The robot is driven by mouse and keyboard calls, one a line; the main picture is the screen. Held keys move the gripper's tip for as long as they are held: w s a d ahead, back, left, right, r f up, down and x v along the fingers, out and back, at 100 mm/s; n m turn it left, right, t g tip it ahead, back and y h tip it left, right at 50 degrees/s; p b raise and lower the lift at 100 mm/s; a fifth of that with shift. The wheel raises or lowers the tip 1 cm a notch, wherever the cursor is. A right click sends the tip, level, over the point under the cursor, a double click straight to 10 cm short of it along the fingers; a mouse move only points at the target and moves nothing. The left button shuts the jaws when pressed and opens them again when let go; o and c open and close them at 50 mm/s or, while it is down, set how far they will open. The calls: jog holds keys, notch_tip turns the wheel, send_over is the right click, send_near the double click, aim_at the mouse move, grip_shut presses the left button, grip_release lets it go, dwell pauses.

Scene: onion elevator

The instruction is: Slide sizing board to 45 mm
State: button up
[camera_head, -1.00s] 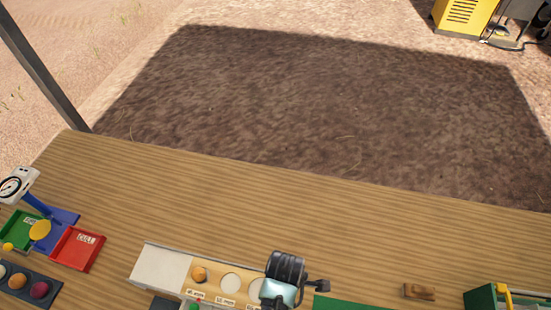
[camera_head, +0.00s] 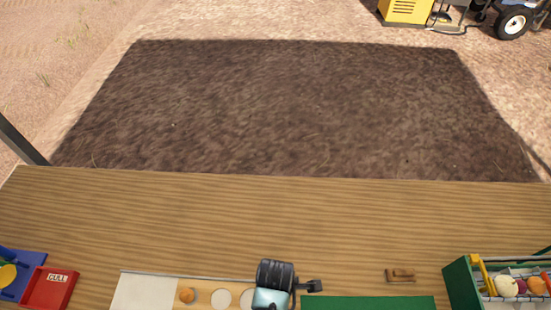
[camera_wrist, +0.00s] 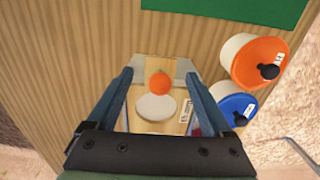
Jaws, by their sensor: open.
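The sizing board (camera_head: 207,293) lies along the front edge of the table in the head view, pale wood with round white holes and a plain whitish panel at its left. An orange ball-like onion (camera_head: 187,295) sits at its leftmost visible hole. The board's lower part is cut off by the frame, and my arm covers its right end. In the wrist view, my gripper (camera_wrist: 160,76) is open, its blue fingers spread either side of the board (camera_wrist: 146,127). The onion (camera_wrist: 161,84) and a white hole (camera_wrist: 157,107) show between the fingers. I cannot tell whether the fingers touch the board.
A red CULL tray (camera_head: 49,288) is at the left. A green mat (camera_head: 370,303), a small wooden block (camera_head: 400,275) and a green crate (camera_head: 463,282) with onions are at the right. The table's back half is clear.

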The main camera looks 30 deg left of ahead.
jog(key=shift+r, duration=0.1)
notch_tip(320, 180, up, 6)
jog(key=p, duration=0.6)
dwell(0.7)
